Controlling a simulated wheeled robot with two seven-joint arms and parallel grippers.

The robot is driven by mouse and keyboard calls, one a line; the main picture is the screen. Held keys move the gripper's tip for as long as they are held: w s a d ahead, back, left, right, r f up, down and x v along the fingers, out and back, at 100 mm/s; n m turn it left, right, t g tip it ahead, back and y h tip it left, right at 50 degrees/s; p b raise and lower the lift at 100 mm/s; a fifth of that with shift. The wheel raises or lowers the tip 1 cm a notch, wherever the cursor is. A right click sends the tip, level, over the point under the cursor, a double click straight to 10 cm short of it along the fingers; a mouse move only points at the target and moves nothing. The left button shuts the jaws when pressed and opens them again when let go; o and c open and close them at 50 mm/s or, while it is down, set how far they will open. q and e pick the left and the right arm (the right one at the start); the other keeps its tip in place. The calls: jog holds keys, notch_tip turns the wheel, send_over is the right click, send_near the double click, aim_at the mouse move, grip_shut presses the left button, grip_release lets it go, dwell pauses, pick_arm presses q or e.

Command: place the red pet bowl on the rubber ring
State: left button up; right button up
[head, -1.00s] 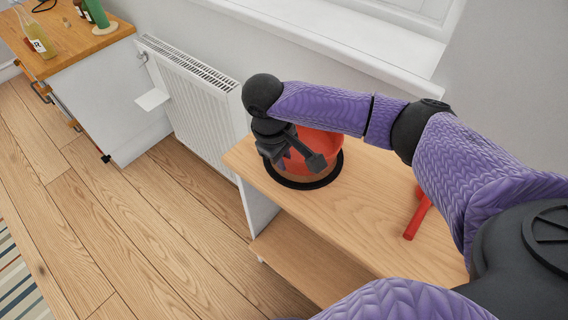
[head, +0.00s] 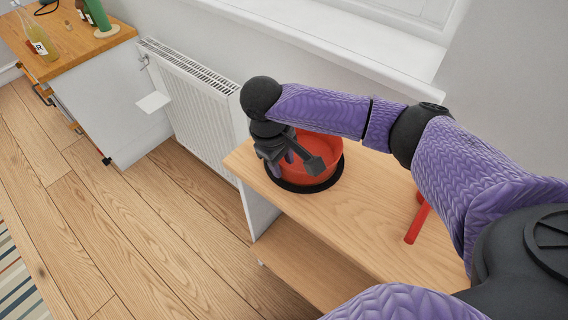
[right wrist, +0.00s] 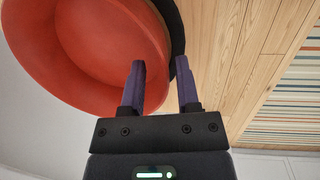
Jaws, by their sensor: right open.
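The red pet bowl (head: 322,148) sits upright on the black rubber ring (head: 300,188) at the left end of the wooden shelf unit. The ring shows as a dark band around the bowl's base. My right gripper (head: 297,164) is open at the bowl's near left rim. In the right wrist view the open fingers (right wrist: 160,74) straddle the bowl's wall (right wrist: 85,50), one inside the bowl and one outside, with a strip of the ring (right wrist: 177,35) beyond. The forearm hides part of the bowl's far side. My left gripper is out of view.
A red object (head: 417,222) lies on the shelf top (head: 365,205) to the right. A white radiator (head: 195,100) and wall stand behind. A counter (head: 70,45) with bottles is at the far left. The wooden floor between is clear.

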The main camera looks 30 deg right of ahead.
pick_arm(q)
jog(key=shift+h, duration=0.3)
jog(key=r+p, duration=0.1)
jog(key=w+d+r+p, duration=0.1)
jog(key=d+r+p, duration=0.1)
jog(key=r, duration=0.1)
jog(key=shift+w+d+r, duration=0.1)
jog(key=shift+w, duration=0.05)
pick_arm(e)
notch_tip(320, 180, up, 10)
jog(key=a, duration=0.1)
jog(key=shift+w+a, duration=0.15)
jog(key=shift+a, duration=0.2)
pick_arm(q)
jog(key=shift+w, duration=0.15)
pick_arm(e)
jog(key=shift+f, duration=0.1)
